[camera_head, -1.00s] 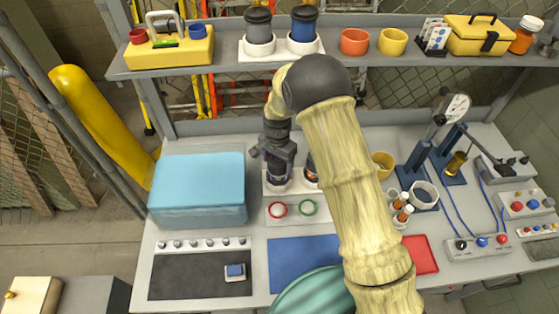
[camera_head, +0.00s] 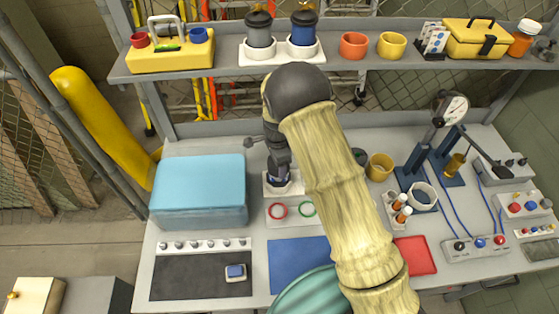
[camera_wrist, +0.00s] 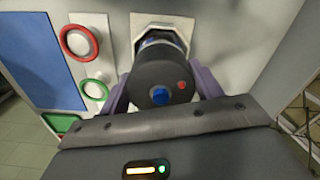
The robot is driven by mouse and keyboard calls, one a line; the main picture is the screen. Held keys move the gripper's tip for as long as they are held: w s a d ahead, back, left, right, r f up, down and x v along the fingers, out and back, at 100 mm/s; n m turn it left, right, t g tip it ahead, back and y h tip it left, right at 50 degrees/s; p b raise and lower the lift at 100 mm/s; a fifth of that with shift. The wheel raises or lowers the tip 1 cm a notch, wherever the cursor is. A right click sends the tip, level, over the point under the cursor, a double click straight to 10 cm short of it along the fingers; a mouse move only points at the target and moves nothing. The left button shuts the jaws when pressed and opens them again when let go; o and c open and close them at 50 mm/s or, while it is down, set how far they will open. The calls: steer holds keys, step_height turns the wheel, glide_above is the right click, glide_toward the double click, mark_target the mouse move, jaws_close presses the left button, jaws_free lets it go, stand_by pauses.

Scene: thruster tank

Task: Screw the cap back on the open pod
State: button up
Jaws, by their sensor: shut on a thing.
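My gripper (camera_head: 279,160) points down at the white holder (camera_head: 270,191) at the middle back of the bench. In the wrist view its purple fingers (camera_wrist: 162,90) are shut on the sides of a dark round cap (camera_wrist: 148,78) with a blue centre and a red dot. Directly beyond the cap is a pod (camera_wrist: 158,38) with a blue and white band, standing in the white holder. The cap lines up with the pod; I cannot tell how tightly it sits. My arm hides the holder's right part in the head view.
A blue box (camera_head: 198,190) stands left. A dark round thing (camera_head: 358,156) and a yellow cup (camera_head: 380,166) stand right of my arm. The shelf (camera_head: 228,62) runs behind.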

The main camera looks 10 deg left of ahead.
steer(key=m+p, duration=0.2)
steer(key=m, duration=0.3)
steer(key=shift+s+d, duration=0.1)
steer(key=shift+o, duration=0.2)
steer(key=m+p, duration=0.2)
steer(key=m, duration=0.2)
steer(key=shift+m, duration=0.3)
steer(key=shift+s+f+m, duration=0.1)
steer(key=shift+f+m, duration=0.05)
steer(key=shift+m, duration=0.35)
steer(key=o, duration=0.9)
steer(key=shift+o, duration=0.4)
steer(key=shift+r, duration=0.3)
step_height(320, 180, up, 12)
steer(key=b, duration=0.3)
steer(key=shift+f, duration=0.2)
